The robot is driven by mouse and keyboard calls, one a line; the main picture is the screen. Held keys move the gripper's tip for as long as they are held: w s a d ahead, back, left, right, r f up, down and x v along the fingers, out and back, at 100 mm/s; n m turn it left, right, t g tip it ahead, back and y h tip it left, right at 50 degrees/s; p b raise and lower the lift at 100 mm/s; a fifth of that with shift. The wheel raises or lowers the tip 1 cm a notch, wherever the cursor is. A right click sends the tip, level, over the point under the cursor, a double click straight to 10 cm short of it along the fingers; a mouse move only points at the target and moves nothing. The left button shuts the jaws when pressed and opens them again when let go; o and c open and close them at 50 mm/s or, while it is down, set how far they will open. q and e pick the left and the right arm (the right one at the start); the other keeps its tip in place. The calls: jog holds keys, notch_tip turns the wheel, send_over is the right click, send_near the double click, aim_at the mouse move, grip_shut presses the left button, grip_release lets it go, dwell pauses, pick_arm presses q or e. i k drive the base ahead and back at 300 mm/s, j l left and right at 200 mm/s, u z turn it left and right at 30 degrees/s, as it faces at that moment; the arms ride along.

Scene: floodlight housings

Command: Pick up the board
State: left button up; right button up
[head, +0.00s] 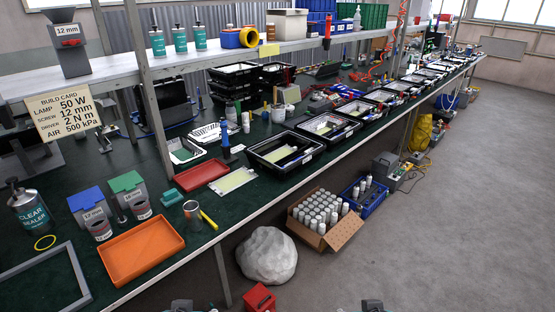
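A flat pale yellow-green board (233,181) lies on the dark green bench top, beside a red shallow tray (201,176) and in front of a black open housing (262,163). More pale panels show inside the black housings along the bench. Only small grey and black parts of my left gripper (181,306) and my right gripper (373,305) show at the bottom edge. Both are well apart from the board, and their fingers cannot be made out.
An orange tray (140,251), a metal cup (192,215) and a yellow-handled tool (209,219) are on the near bench. A shelf post (153,105) rises from the bench. Below are a boulder (267,255), a carton of cans (325,222) and a red box (259,299).

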aim_at(279, 154)
jog(key=i+l+u, duration=0.1)
jog(key=u, duration=0.25)
jog(key=i+l+u, duration=0.1)
jog(key=u, duration=0.3)
jog(key=l+u, duration=0.1)
jog(key=u, duration=0.25)
jog(key=i+l+u, duration=0.25)
jog(key=l, duration=0.25)
jog(key=i+l+u, duration=0.1)
jog(key=l+u, duration=0.15)
jog(key=l, duration=0.3)
jog(key=i+l+u, duration=0.2)
jog(key=l, duration=0.4)
jog(key=l+u, duration=0.25)
jog(key=l, duration=1.1)
jog(key=i+l, duration=0.15)
jog(key=l, duration=0.65)
